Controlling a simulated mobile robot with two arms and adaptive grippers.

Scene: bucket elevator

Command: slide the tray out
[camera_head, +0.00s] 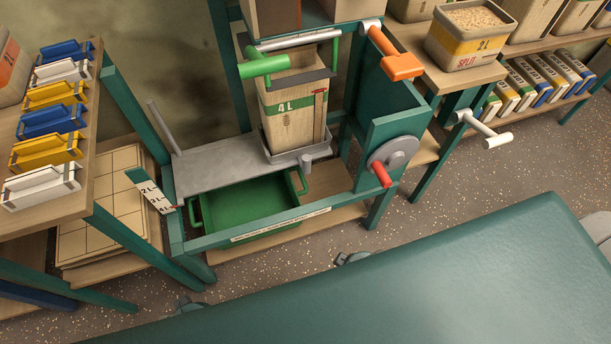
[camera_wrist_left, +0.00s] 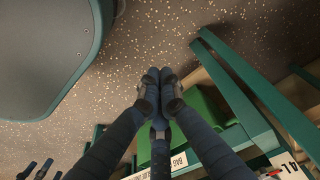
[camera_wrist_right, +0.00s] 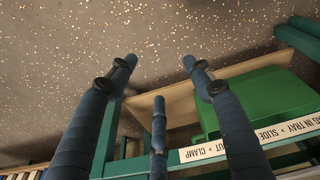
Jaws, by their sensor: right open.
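A shallow grey tray (camera_head: 283,156) with a short knob at its front right sits at the right end of a grey plate (camera_head: 215,163) in the green frame. A beige 4L bag (camera_head: 290,115) stands upright in it. Below the plate is a green bin (camera_head: 250,209) with side handles; it also shows in the left wrist view (camera_wrist_left: 208,112) and the right wrist view (camera_wrist_right: 262,100). My left gripper (camera_wrist_left: 159,75) has its fingertips together, with nothing visible between them. My right gripper (camera_wrist_right: 159,62) has its fingers spread and empty. I cannot make out either gripper in the head view.
An instruction label (camera_wrist_right: 203,152) runs along the frame's front bar. A green handle (camera_head: 264,65), an orange handle (camera_head: 402,66) and a grey wheel with a red grip (camera_head: 382,175) surround the bag. Coloured clips (camera_head: 52,120) lie on the left shelf.

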